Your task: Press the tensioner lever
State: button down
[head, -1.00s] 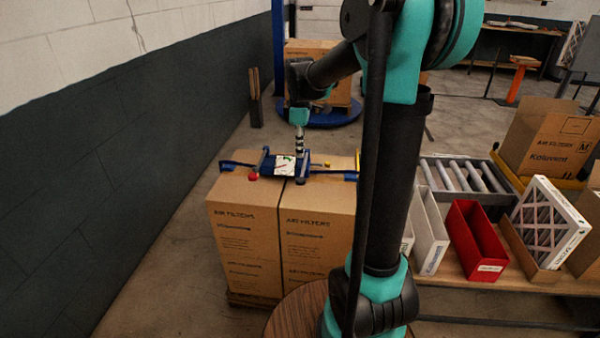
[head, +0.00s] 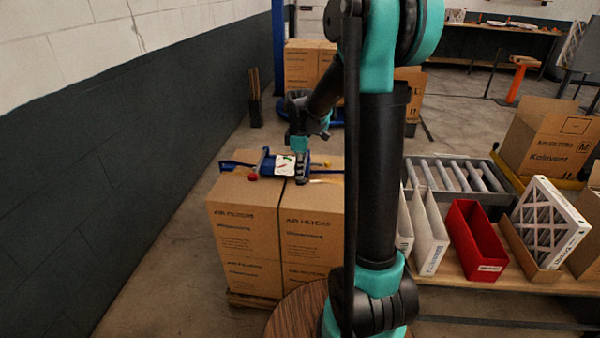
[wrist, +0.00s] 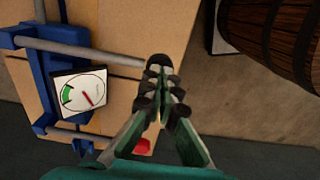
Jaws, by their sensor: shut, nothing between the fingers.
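A blue tensioner tool (head: 267,162) lies on top of the strapped cartons in the head view. It also shows at the left of the wrist view (wrist: 42,85), with a white gauge (wrist: 82,92) bearing a green sector and red needle. A grey bar (wrist: 85,53) runs from its blue frame to my fingertips; I cannot tell whether they touch it or whether it is the lever. My gripper (wrist: 160,68) is shut and empty. In the head view my gripper (head: 302,178) points down beside the gauge (head: 285,165), at its right. A red part (wrist: 142,146) is partly hidden behind a finger.
Filter cartons (head: 245,235) stand near a dark wall (head: 100,170) on the left. A round wooden top (head: 295,315) is in front. On the right are a roller conveyor (head: 445,178), a red bin (head: 475,240) and a white-framed filter (head: 548,225).

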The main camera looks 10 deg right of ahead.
aim_at(299, 182)
jog(key=f+t, duration=0.1)
jog(key=f, duration=0.2)
jog(key=f+t+h, duration=0.1)
jog(key=f+t, duration=0.1)
jog(key=f, duration=0.1)
jog(key=shift+s+f, duration=0.2)
jog(key=shift+f, duration=0.05)
jog(key=shift+f+t, duration=0.25)
jog(key=shift+t, duration=0.15)
jog(key=shift+s, duration=0.1)
jog(key=shift+a+r, duration=0.1)
jog(key=shift+r, duration=0.45)
jog(key=v, duration=1.3)
jog(key=shift+r, duration=0.1)
